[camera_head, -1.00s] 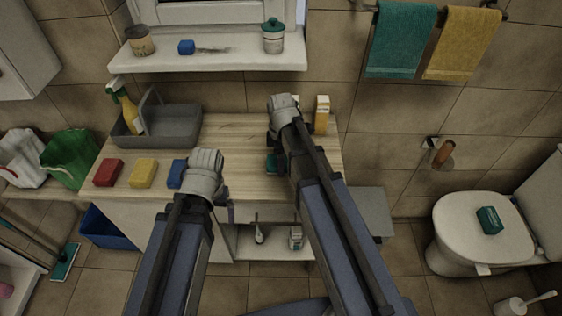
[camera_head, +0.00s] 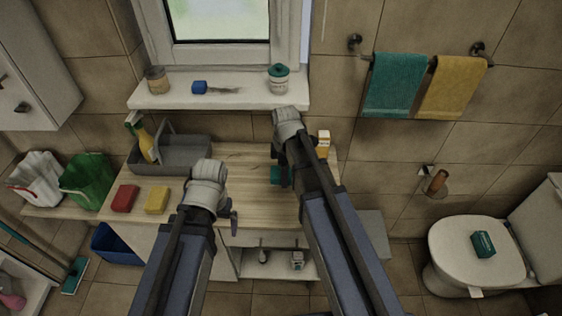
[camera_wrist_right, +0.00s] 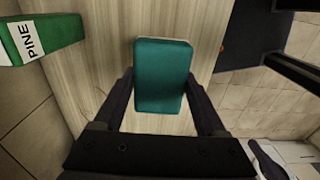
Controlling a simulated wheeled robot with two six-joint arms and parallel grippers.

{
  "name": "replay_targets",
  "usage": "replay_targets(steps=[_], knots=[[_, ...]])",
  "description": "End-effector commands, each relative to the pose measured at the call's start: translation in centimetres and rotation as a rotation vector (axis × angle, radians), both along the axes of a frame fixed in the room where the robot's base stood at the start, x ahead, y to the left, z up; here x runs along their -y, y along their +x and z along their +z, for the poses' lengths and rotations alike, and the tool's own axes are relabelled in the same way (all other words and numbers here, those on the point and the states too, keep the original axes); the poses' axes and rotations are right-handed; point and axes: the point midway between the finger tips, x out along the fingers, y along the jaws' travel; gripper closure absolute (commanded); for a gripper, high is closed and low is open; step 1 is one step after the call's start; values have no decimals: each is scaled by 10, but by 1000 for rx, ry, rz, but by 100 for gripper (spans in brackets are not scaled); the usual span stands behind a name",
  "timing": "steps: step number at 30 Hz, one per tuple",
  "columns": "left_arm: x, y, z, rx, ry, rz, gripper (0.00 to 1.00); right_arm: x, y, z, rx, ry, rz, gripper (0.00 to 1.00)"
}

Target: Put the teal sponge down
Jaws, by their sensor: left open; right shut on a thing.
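The teal sponge (camera_wrist_right: 162,76) is between the fingers of my right gripper (camera_wrist_right: 161,100) in the right wrist view, over the pale wooden counter (camera_wrist_right: 112,45). In the head view the teal sponge (camera_head: 276,175) is partly hidden by my right arm, over the right part of the counter (camera_head: 248,185). I cannot tell how far it is above the wood. My left gripper (camera_head: 233,222) is open near the counter's front edge, and its fingers are mostly hidden by my left wrist.
A red sponge (camera_head: 124,198) and a yellow sponge (camera_head: 157,200) lie on the counter's left, before a grey caddy (camera_head: 185,158).

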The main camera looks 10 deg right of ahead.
Motion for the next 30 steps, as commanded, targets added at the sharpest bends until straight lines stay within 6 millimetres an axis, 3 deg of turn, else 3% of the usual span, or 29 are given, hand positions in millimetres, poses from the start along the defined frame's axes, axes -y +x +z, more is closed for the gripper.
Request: replay_targets(steps=[17, 30], knots=[[0, 0, -3, 0, 0, 0, 0, 0, 0, -3, 0, 0, 0, 78], [0, 0, -61, 0, 0, 1, 0, 0, 0, -61, 0, 0, 0, 78]])
